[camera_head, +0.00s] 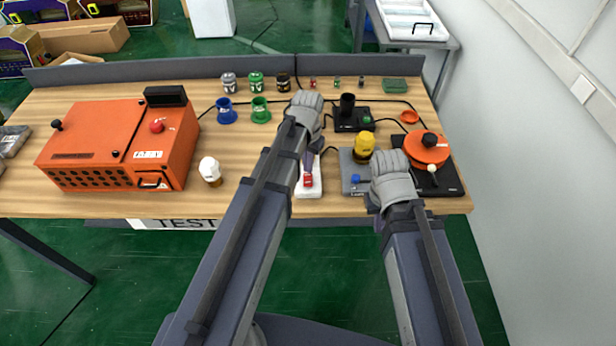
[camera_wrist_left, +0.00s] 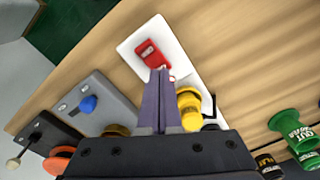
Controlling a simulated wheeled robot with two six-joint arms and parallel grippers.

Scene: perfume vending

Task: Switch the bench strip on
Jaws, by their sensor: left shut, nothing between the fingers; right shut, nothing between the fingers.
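The bench strip (camera_head: 307,190) is a white power strip with a red rocker switch (camera_head: 308,179), near the front edge of the table. In the left wrist view the strip (camera_wrist_left: 135,43) lies diagonally with its red switch (camera_wrist_left: 151,52) near the upper middle. My left gripper (camera_head: 308,168) is shut and empty, its purple fingers pointing at the strip. In the left wrist view its fingertips (camera_wrist_left: 160,75) overlap the switch's near edge; I cannot tell if they touch it. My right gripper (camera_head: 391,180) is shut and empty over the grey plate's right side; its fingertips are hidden.
A grey plate (camera_head: 352,187) with a yellow-capped item (camera_head: 364,146) and blue knob stands right of the strip. An orange disc (camera_head: 427,149) on a black base is further right. A large orange box (camera_head: 120,143) and white-topped bottle (camera_head: 210,170) stand left. Coloured cups stand behind.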

